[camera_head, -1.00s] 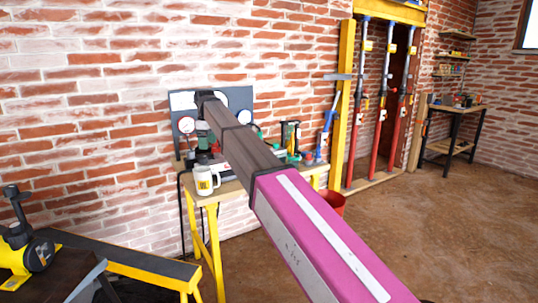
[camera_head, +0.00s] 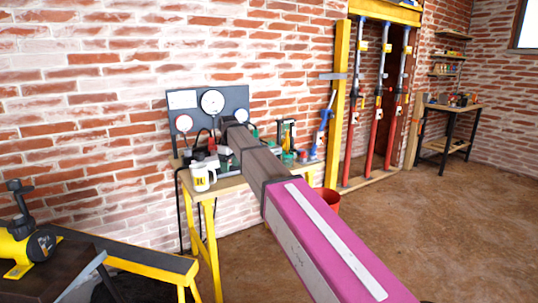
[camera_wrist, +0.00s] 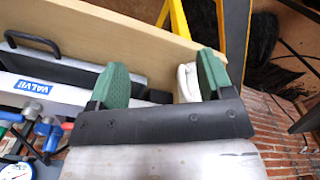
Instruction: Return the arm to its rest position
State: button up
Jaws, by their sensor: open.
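My arm, with its magenta link (camera_head: 325,240) and dark grey far part, reaches from the lower right of the head view toward the workbench (camera_head: 232,186). Its far end is in front of the gauge panel (camera_head: 240,100), and the fingers cannot be made out there. In the wrist view my gripper (camera_wrist: 163,66) is open, its two green finger pads wide apart. A pale object, perhaps the white mug, shows partly between them, beside the right pad. In the head view the white mug (camera_head: 200,178) stands upright on the bench, left of my arm.
A box labelled VALVE (camera_wrist: 32,87) and gauges (camera_wrist: 15,170) lie close to my gripper in the wrist view. A red bucket (camera_head: 331,198) stands behind my arm. A yellow-framed bench (camera_head: 150,262) is lower left. Open floor (camera_head: 440,225) lies to the right.

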jog(key=s+d+f+m, duration=0.3)
jog(key=s+d+f, duration=0.2)
jog(key=d+f, duration=0.5)
jog(key=s+d+f+m, duration=0.3)
jog(key=s+d+f, duration=0.1)
jog(key=d+f, duration=0.6)
jog(key=s+d+f+m, duration=0.6)
jog(key=s+d+f, duration=0.5)
jog(key=s+d, duration=0.4)
jog(key=shift+s+d+m, duration=0.15)
jog(key=shift+s+m, duration=0.1)
jog(key=shift+m, duration=0.15)
jog(key=shift+f, duration=0.1)
dwell(0.9)
